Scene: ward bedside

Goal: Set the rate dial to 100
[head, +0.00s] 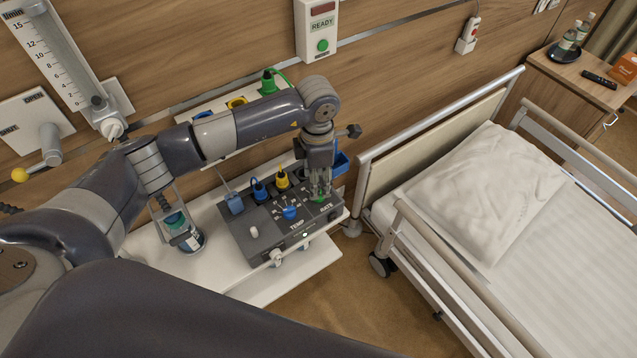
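The dark grey control box (262,240) stands on a white shelf. Its right side carries the label RATE, with the green rate dial (318,200) there, mostly hidden by my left gripper. My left gripper (319,190) points down over the dial, its fingertips at or just above it. I cannot tell whether the fingers touch or grip the dial. The dial's setting and scale are too small and covered to read. The blue dial (289,212) is beside it, near the label TEMP. My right gripper is not in view.
Blue and yellow plugs (281,180) stand at the box's back edge, close to my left gripper. A jar (184,232) is left of the box on the white shelf (215,268). A bed (560,270) is at the right. A READY panel (320,28) is on the wall.

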